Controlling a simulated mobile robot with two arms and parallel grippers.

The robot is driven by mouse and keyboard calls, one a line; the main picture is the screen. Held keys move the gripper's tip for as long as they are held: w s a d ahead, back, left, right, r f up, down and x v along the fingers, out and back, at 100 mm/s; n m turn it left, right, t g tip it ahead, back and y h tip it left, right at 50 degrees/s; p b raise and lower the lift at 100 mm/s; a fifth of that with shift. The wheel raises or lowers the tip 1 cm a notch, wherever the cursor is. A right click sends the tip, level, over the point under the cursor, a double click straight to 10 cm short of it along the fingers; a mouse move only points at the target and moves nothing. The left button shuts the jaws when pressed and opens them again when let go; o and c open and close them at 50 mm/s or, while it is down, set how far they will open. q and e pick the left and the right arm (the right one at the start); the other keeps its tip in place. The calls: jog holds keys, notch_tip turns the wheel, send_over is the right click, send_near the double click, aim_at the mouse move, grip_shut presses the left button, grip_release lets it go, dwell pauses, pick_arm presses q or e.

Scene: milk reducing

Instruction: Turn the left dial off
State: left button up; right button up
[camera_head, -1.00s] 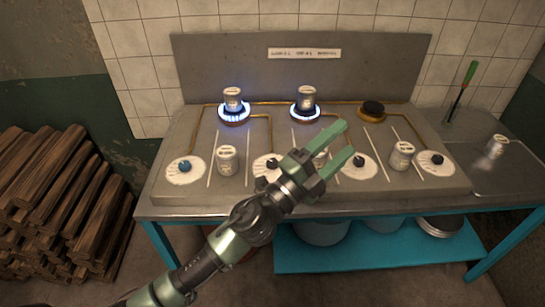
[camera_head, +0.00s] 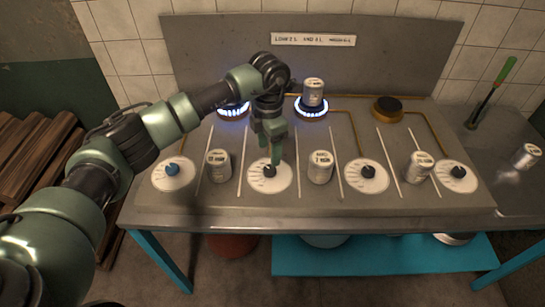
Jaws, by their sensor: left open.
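The leftmost dial (camera_head: 168,178) is a white disc with a blue knob (camera_head: 173,169), at the left of the stove front. A second white dial (camera_head: 258,184) has a black knob (camera_head: 269,171). My left gripper (camera_head: 276,153) is open and points down at this second dial, its fingertips close to the black knob; whether they touch it I cannot tell. The left burner (camera_head: 234,112) is lit with a blue flame, and my arm hides what stands above it. The middle burner (camera_head: 311,113) is also lit, with a can (camera_head: 314,90) on it. My right gripper is not in view.
Cans stand between the dials, one (camera_head: 218,168) left of the second dial and one (camera_head: 320,168) right of it. Two more black-knobbed dials (camera_head: 366,187) (camera_head: 456,184) lie to the right. The right burner (camera_head: 388,108) is unlit. A green-handled tool (camera_head: 500,80) stands far right.

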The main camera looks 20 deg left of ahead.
aim_at(269, 169)
pick_arm(q)
jog(key=f, duration=0.2)
jog(key=f+p, duration=0.1)
jog(key=f, duration=0.1)
jog(key=shift+s+d, duration=0.1)
jog(key=shift+s, duration=0.3)
jog(key=shift+w+f, duration=0.25)
jog(key=shift+f, duration=0.8)
jog(key=shift+s+f, duration=0.1)
jog(key=shift+f, duration=0.15)
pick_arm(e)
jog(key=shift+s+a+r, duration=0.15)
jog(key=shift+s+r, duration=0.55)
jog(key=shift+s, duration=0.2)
